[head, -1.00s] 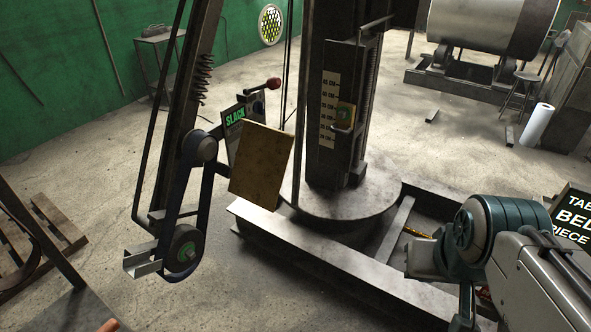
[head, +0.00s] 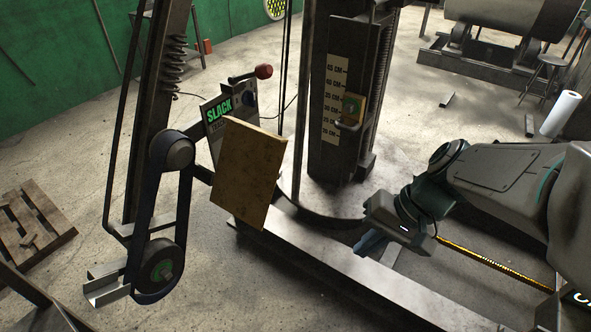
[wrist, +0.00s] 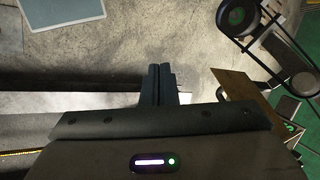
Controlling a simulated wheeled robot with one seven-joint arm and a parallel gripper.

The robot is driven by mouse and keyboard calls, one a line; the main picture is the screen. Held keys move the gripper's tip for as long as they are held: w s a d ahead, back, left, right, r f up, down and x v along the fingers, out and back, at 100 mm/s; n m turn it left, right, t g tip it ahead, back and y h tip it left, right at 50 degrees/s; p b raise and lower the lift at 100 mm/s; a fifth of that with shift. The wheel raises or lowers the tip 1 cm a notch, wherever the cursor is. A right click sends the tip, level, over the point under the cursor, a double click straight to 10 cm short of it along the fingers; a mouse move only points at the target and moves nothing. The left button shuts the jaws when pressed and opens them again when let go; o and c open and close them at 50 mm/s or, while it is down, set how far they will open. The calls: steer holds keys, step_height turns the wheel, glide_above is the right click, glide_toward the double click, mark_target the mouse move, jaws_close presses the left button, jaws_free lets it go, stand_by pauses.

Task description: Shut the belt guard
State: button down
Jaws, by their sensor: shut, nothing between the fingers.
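The belt guard appears to be the yellow-brown flat panel (head: 248,175). It stands out to the right of the black belt (head: 184,215), leaving the belt and its two pulleys uncovered. In the wrist view the panel (wrist: 243,92) is at the right, edge toward the belt (wrist: 268,50). My gripper (head: 368,246) is right of the panel, apart from it, above the steel base frame. In the wrist view the fingers of my gripper (wrist: 159,84) are together and empty, pointing at the floor area left of the panel. The panel's hinge is not clear.
A SLACK sign plate (head: 218,113) with a red-knobbed lever (head: 263,72) is behind the panel. A dark column (head: 345,100) with a height scale stands behind my gripper. The steel base beam (head: 330,262) runs below. Open floor lies between belt and beam.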

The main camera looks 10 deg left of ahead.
steer(key=w+a+f+m+t+y+b, duration=0.25)
steer(key=w+a+f+m+y, duration=0.2)
steer(key=w+f+y, duration=0.35)
steer(key=w+a+f+m+t+y+b, duration=0.2)
steer(key=w+a+f+m+y+b, duration=0.25)
steer(key=w, duration=0.55)
steer(key=s+a+r+n+y+p, duration=0.1)
steer(key=a+r+p, duration=0.1)
steer(key=a+p, duration=0.4)
steer(key=shift+s+a+r+n, duration=0.15)
steer(key=shift+a+r+n, duration=0.15)
steer(key=shift+a, duration=2.2)
steer(key=shift+r, duration=0.1)
